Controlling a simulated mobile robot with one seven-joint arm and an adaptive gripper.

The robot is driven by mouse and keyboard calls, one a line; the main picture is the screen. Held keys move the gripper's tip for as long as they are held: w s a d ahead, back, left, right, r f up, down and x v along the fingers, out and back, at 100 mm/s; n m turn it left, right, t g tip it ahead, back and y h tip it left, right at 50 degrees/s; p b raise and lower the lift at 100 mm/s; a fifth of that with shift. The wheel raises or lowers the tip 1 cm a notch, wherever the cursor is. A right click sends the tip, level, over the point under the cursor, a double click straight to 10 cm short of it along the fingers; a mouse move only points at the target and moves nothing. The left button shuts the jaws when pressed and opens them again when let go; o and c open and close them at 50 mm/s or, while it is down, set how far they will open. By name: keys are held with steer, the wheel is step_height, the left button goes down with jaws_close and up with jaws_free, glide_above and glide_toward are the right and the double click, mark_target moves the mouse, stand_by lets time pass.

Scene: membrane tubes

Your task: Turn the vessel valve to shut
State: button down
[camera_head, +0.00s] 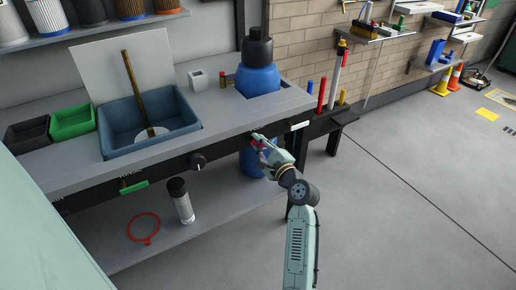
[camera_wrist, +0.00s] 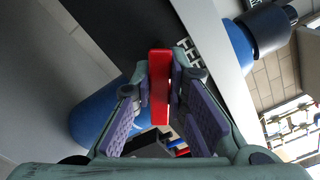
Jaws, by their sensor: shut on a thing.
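The vessel is a blue tank with a black top (camera_head: 259,80), set through the bench at its right end. Its lower blue part shows below the bench and in the wrist view (camera_wrist: 95,125). The valve's red handle (camera_wrist: 160,88) sits on the black front panel below the bench edge. It lies lengthwise up the wrist picture, between my finger pads. My gripper (camera_head: 259,141) is at the panel in front of the vessel, shut on the red handle, which shows only as a small red patch in the head view. The valve body behind the handle is mostly hidden.
Along the same panel are a black knob (camera_head: 198,161), a green handle (camera_head: 134,187) and a white handle (camera_head: 299,126). A blue basin (camera_head: 112,143) is set in the bench. A canister (camera_head: 181,202) and red ring (camera_head: 144,229) are on the lower shelf.

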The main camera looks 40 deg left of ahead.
steer(key=n+b, duration=0.2)
steer(key=n, duration=0.2)
steer(key=shift+w+r, duration=0.1)
steer(key=shift+w, duration=0.05)
steer(key=shift+r+n+b, duration=0.3)
steer(key=shift+n+b, duration=0.65)
steer(key=shift+n, duration=0.45)
steer(key=c, duration=1.6)
jaws_free()
steer(key=shift+o, duration=0.2)
steer(key=shift+r, duration=0.1)
